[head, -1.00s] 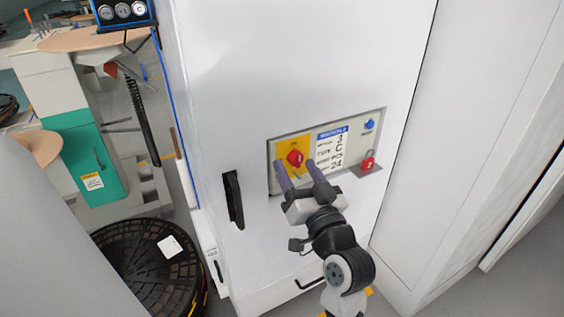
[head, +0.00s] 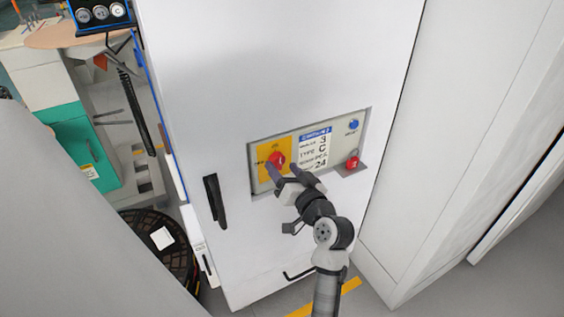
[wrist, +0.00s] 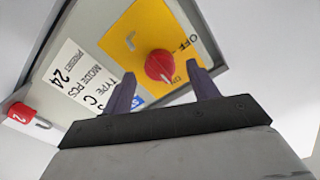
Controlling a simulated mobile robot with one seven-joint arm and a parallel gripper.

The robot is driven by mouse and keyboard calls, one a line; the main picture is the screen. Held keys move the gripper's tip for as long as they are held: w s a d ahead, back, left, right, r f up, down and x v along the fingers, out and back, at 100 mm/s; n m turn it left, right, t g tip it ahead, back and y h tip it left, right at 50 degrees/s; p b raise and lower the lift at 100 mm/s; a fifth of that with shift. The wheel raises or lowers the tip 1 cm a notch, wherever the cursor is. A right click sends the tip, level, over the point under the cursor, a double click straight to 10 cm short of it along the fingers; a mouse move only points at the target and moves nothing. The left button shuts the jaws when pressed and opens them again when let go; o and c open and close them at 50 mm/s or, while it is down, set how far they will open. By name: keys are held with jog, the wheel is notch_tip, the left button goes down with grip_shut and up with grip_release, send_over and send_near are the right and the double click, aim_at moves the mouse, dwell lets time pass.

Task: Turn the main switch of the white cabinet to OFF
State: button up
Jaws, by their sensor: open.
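The white cabinet (head: 270,75) stands upright in the middle of the head view. A recessed panel in its front carries the red main switch (head: 277,159) on a yellow plate (head: 262,152). In the wrist view the red knob (wrist: 159,66) sits on the yellow plate (wrist: 140,35), which bears the words OFF and ON. My gripper (head: 286,173) is open and empty just in front of the panel. In the wrist view its two fingers (wrist: 162,88) stand apart, one on each side below the knob. I cannot tell whether either finger touches it.
A red padlock (head: 352,161) sits at the panel's right end, below a blue button (head: 353,124). A label with printed text (head: 317,152) lies between switch and button. A black door handle (head: 214,199) juts out left of the panel. Another white cabinet stands close on the right.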

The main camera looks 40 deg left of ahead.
jog(key=shift+x, duration=0.85)
jog(key=shift+c, duration=0.5)
jog(key=c, duration=0.9)
